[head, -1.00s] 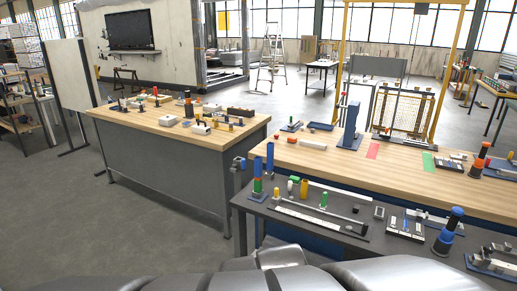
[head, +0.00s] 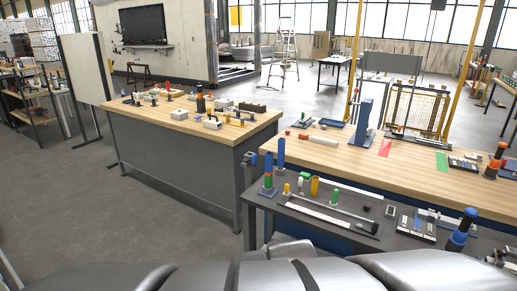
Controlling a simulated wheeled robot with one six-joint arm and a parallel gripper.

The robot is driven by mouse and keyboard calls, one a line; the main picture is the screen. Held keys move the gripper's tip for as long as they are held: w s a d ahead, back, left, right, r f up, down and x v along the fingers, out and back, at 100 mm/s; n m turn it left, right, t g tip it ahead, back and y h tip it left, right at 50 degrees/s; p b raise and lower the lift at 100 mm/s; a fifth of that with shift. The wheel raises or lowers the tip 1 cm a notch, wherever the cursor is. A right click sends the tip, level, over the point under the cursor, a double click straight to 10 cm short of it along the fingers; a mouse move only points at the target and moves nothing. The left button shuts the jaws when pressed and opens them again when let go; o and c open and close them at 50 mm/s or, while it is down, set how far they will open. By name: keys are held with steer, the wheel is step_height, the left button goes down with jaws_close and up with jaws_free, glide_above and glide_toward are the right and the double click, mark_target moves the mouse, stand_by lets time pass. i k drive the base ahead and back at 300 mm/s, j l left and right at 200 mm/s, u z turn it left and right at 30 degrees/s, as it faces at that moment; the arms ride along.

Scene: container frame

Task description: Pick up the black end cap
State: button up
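I cannot pick out the black end cap for certain. A small dark piece (head: 366,208) lies on the dark table (head: 262,201), behind the long grey rail, and may be it; it is too small to tell. My gripper is not in view; only smooth grey parts of my own body show along the bottom edge.
The dark table also bears a blue post (head: 268,168), a yellow cylinder (head: 314,186) and a grey rail (head: 330,215). A wooden bench (head: 345,150) adjoins behind. Another wooden-topped bench (head: 150,112) holds several small parts. Grey floor (head: 80,220) is free at left.

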mark_target(367, 206)
steer(key=i+l, duration=0.3)
steer(key=l, duration=0.15)
steer(key=i+l+u, duration=0.1)
steer(key=i+l, duration=0.45)
steer(key=l, duration=0.3)
steer(key=i+l, duration=0.3)
steer(key=l, duration=0.15)
steer(key=u, duration=0.05)
